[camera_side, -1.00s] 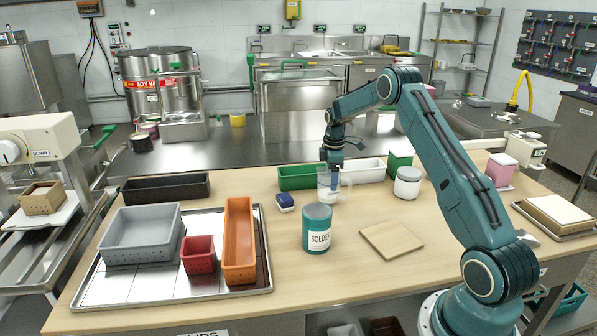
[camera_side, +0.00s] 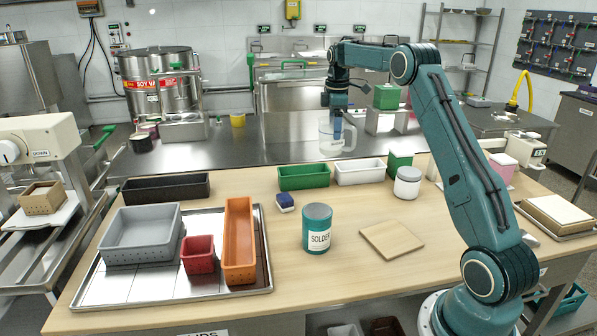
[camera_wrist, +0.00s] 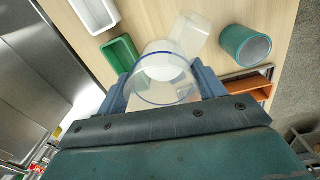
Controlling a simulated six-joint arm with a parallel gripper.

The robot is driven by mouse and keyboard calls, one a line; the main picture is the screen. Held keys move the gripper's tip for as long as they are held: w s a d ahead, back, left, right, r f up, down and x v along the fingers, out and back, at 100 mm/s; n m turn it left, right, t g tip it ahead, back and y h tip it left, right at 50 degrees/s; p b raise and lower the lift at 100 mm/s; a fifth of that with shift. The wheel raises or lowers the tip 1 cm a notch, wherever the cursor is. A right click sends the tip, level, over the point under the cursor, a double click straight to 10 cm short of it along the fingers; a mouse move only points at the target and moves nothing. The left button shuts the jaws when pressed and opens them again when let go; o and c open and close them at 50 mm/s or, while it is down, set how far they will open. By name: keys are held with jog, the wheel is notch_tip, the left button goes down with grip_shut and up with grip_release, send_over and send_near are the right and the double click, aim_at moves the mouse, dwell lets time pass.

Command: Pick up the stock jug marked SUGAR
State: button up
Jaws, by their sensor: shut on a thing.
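A clear jug with a handle (camera_side: 331,138) hangs upright from my gripper (camera_side: 338,108), well above the wooden table (camera_side: 280,262). In the wrist view the jug (camera_wrist: 165,92) shows its round rim between my two blue fingers, with something pale inside. My gripper is shut on the jug. No SUGAR marking can be read on it in either view.
Below and behind the jug are a green tray (camera_side: 303,178) and a white tray (camera_side: 359,172). The table's front middle is clear.

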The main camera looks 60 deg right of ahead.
jog(key=shift+r, duration=0.35)
jog(key=shift+s, duration=0.15)
dwell(0.3)
